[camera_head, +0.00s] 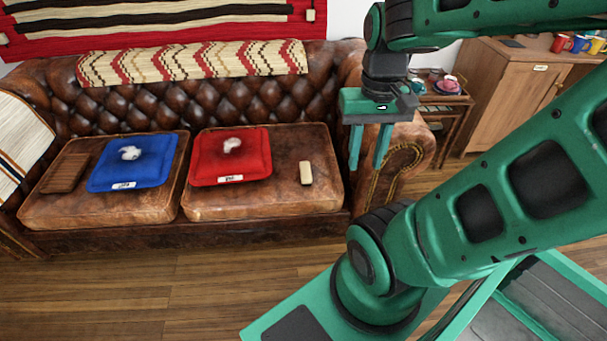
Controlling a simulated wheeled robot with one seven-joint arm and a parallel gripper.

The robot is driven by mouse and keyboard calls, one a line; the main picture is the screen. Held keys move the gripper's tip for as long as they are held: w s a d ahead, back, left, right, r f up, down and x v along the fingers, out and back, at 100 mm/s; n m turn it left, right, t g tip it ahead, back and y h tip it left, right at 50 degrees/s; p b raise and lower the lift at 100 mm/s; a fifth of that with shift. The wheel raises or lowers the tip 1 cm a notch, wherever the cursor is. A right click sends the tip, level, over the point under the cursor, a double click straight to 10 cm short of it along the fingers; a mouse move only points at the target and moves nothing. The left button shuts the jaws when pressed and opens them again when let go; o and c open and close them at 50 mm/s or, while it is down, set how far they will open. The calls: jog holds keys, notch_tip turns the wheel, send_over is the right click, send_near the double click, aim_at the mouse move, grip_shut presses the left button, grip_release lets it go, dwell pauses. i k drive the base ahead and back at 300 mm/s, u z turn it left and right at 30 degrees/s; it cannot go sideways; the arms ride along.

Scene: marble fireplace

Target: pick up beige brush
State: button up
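A small beige block-shaped object, which looks like the beige brush (306,173), lies on the right seat cushion (325,196) of the brown leather sofa, right of the red pillow. Its bristles cannot be made out. My gripper (369,160) hangs with its fingers pointing down, to the right of the brush in the picture and apart from it. The two green fingers are spread with nothing between them. Nothing covers the brush.
A red pillow (205,172) and a blue pillow (105,180) lie on the seats, each with a small whitish object on top. A brown slatted item (65,173) lies at far left. The sofa's right armrest (408,155) stands behind my gripper. Wooden floor (200,290) in front is clear.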

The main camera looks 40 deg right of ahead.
aim_at(306, 177)
jog(key=i, duration=0.95)
